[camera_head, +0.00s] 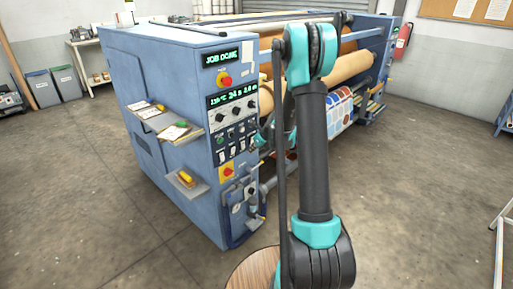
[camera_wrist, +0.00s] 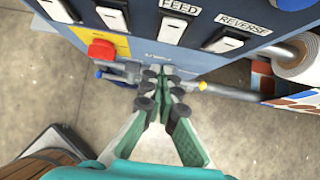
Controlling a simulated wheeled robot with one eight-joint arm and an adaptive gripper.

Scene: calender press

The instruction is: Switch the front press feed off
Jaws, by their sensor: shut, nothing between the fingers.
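The press control cabinet (camera_head: 170,90) stands left of my arm in the head view, with rows of small switches (camera_head: 234,146) low on its front panel. In the wrist view, the feed switch (camera_wrist: 172,28) is a white rocker in a dark frame under a "FEED" label. The reverse switch (camera_wrist: 223,41) is to its right. My gripper (camera_wrist: 166,72) is shut and empty, with its fingertips below the feed switch in the picture and apparently apart from it. In the head view my arm partly hides the gripper. I cannot tell the rocker's position.
A red button on a yellow plate (camera_wrist: 101,49) lies left of my fingers. Another red button (camera_head: 224,80) sits above the temperature display. Shelves (camera_head: 186,133) jut from the cabinet's left side. Press rollers (camera_head: 345,68) lie behind my arm. The floor in front is open.

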